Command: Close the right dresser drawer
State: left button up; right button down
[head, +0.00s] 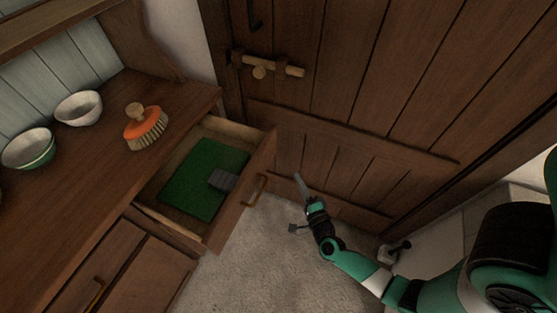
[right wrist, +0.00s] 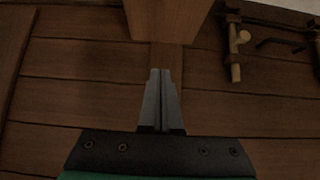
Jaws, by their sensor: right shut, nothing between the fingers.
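The right dresser drawer (head: 238,200) is pulled open in the head view. It has a green lining (head: 195,170) and holds a small grey object (head: 222,180). Its brass handle (head: 256,190) is on the front face. My right gripper (head: 299,178) is to the right of the drawer front, apart from the handle in the picture. In the right wrist view its two fingers (right wrist: 162,73) are together with nothing between them. A wooden piece (right wrist: 166,18) is ahead of them; I cannot tell which part it is. My left gripper is not in view.
The dresser top (head: 95,170) carries an orange brush (head: 144,127), a white bowl (head: 79,107) and a green-and-white bowl (head: 29,148). A plank door (head: 380,90) with a wooden latch (head: 275,67) stands behind the drawer. Bare floor (head: 260,260) lies in front of the dresser.

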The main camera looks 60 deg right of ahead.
aim_at(273, 148)
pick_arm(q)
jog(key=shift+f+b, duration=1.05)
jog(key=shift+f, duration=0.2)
pick_arm(e)
jog(key=shift+w+d, duration=0.85)
jog(key=shift+w, duration=0.75)
jog(key=shift+w+d, duration=0.9)
jog(key=shift+w, duration=0.7)
jog(key=shift+w+d, duration=0.85)
jog(key=shift+w, duration=0.75)
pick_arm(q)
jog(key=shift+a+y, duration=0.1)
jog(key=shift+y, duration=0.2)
pick_arm(e)
jog(key=shift+w, duration=0.15)
